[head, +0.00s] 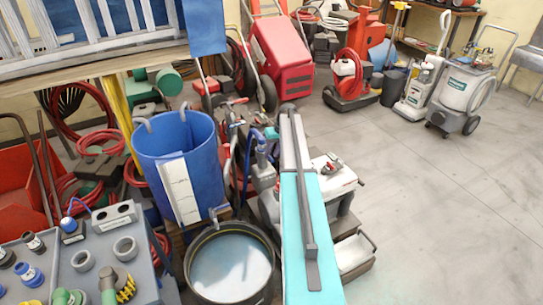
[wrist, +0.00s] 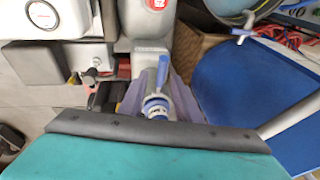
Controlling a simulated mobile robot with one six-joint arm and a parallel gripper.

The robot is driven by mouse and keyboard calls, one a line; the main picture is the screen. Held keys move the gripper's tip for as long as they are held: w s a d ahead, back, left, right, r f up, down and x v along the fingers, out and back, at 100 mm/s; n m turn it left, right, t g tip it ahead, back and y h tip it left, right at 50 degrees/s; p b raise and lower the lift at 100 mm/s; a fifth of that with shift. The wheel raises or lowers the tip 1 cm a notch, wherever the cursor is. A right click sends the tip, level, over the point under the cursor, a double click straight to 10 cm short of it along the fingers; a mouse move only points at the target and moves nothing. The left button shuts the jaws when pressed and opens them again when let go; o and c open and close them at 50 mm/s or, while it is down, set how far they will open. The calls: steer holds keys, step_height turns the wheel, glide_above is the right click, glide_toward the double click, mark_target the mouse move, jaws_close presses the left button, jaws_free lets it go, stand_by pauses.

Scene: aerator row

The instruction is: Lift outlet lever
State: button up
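In the wrist view, a small blue lever (wrist: 162,72) stands on a light grey outlet fitting (wrist: 152,92), near the middle of the picture. A blue and white round end (wrist: 155,108) of the fitting shows just below it. A teal part with a dark grey padded edge fills the bottom of the wrist view, close to the fitting; I take it to be mine. In the head view, my teal and grey arm reaches away from me over the equipment. My gripper's fingers cannot be made out in either view, and no grip on the lever shows.
A blue tub (head: 178,150) stands left of my arm, behind a round dark-rimmed basin of water (head: 232,268). A grey and white machine (head: 333,175) is close on the right. A grey panel with fittings (head: 102,250) is at lower left.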

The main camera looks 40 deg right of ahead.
steer(key=b+v, duration=0.1)
steer(key=v, duration=1.1)
steer(key=shift+b, duration=0.4)
steer(key=shift+s+f, duration=0.1)
